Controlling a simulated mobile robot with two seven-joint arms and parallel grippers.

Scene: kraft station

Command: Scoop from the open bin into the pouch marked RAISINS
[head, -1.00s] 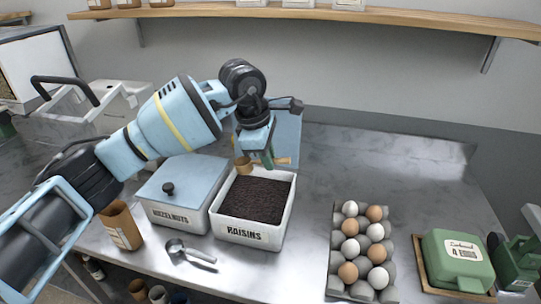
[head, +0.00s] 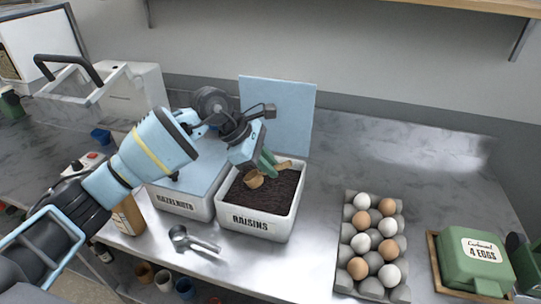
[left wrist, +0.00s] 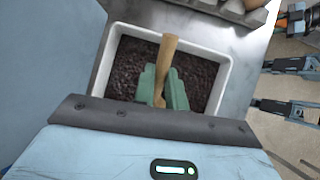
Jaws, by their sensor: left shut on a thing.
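The open white bin marked RAISINS (head: 257,222) stands on the steel counter, filled with dark raisins (head: 285,203). My left gripper (head: 268,163) is over the bin, its green fingers shut on the handle of a wooden scoop (head: 256,180). The scoop's bowl is at or just above the raisins; I cannot tell whether it touches them.
The closed HAZELNUTS bin (head: 178,201) adjoins on the left. A metal scoop (head: 193,240) lies in front. Counter between bin and eggs is clear.

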